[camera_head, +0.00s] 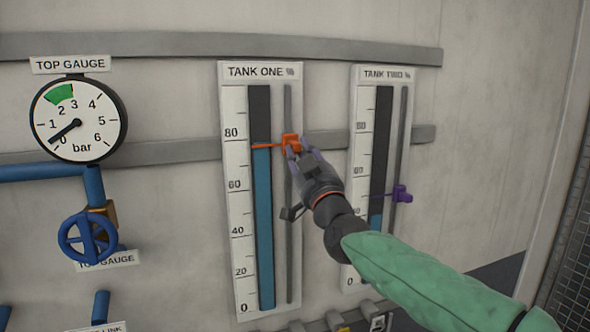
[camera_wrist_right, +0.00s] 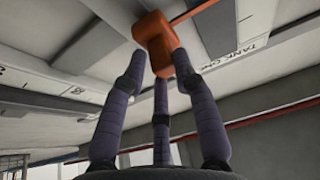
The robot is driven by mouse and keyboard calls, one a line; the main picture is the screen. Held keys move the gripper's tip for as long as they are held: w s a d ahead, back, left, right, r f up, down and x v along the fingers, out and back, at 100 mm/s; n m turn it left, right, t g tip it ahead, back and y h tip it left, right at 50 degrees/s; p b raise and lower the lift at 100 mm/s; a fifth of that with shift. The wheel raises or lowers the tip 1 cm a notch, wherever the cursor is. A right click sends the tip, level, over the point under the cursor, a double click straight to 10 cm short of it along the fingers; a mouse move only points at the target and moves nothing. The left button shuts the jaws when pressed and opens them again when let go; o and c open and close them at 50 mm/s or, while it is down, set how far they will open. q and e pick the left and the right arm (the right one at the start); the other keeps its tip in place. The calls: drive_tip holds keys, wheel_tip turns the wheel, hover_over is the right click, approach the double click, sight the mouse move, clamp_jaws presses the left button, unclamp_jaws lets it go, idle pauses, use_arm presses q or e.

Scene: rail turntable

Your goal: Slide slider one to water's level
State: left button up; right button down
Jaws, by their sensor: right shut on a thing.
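The tank one panel (camera_head: 232,200) is on the wall, with a scale from 0 to 80 and above. Its blue water column (camera_head: 263,230) tops out a little below the 80 mark. The orange slider (camera_head: 291,140) sits on the panel's grey rail, and its thin pointer (camera_head: 266,146) lies at about the top of the blue column. My right gripper (camera_head: 298,148) is shut on the orange slider. In the right wrist view its fingers close around the orange block (camera_wrist_right: 155,42). My left gripper is not in view.
The tank two panel (camera_head: 362,110) with a purple slider (camera_head: 402,194) is just to the right, partly behind my right arm. A round pressure gauge (camera_head: 78,118) and a blue valve wheel (camera_head: 88,238) are at the left.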

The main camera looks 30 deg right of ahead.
drive_tip(key=shift+r, duration=0.4)
drive_tip(key=shift+a, duration=0.1)
drive_tip(key=c, duration=1.2)
unclamp_jaws()
drive_tip(key=shift+o, duration=0.4)
drive_tip(key=shift+w+a, duration=0.15)
drive_tip(key=shift+a, duration=0.2)
drive_tip(key=shift+s+d, duration=0.2)
drive_tip(key=shift+s, duration=0.3)
drive_tip(key=v, duration=1.1)
drive_tip(key=shift+a, duration=0.3)
